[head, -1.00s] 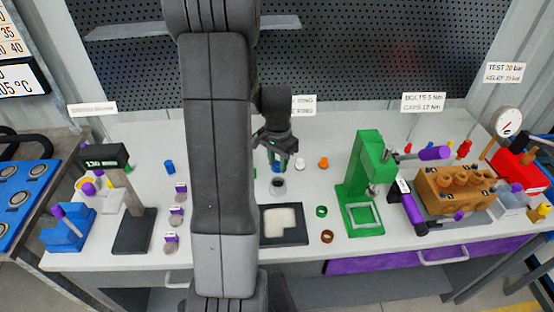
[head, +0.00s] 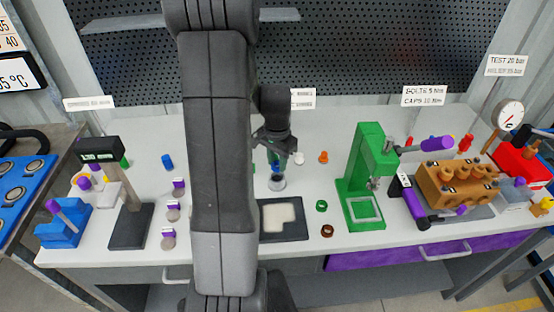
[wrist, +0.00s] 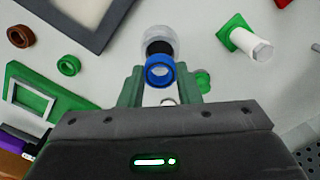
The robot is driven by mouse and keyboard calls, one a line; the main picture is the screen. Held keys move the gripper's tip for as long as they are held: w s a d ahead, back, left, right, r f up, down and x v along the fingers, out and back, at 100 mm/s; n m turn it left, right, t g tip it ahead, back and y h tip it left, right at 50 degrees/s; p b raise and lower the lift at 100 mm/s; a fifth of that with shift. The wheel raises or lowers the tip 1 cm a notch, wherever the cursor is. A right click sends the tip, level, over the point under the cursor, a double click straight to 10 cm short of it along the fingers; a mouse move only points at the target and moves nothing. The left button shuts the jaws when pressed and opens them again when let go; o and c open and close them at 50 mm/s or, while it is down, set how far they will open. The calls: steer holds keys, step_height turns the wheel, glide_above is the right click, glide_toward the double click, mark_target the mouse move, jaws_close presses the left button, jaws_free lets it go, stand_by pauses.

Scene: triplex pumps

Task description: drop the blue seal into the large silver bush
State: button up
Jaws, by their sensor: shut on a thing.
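The blue seal (wrist: 160,72) is a short ring held between the green fingers of my gripper (wrist: 161,84) in the wrist view. The large silver bush (wrist: 159,40) is a pale metallic cup with a dark opening, just beyond the seal, which overlaps its near edge in that view. In the head view the silver bush (head: 277,183) stands upright on the bench, and the blue seal (head: 277,168) shows just above it under my gripper (head: 277,160). I cannot tell whether the seal touches the bush.
A black-framed tray (head: 297,231) lies in front of the bush. A green ring (head: 321,206) and a brown ring (head: 327,231) lie to the right, before the green press (head: 366,190). A white part (head: 299,159) and an orange part (head: 323,157) stand behind.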

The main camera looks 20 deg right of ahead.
steer(key=shift+f+b, duration=1.35)
steer(key=shift+f, duration=0.55)
steer(key=o, duration=1)
steer(key=shift+o, duration=0.2)
steer(key=shift+r, duration=0.1)
step_height(320, 180, up, 14)
steer(key=shift+b, duration=0.45)
steer(key=shift+f, duration=0.25)
step_height(320, 180, down, 14)
steer(key=shift+r+p, duration=0.2)
steer(key=shift+p, duration=0.3)
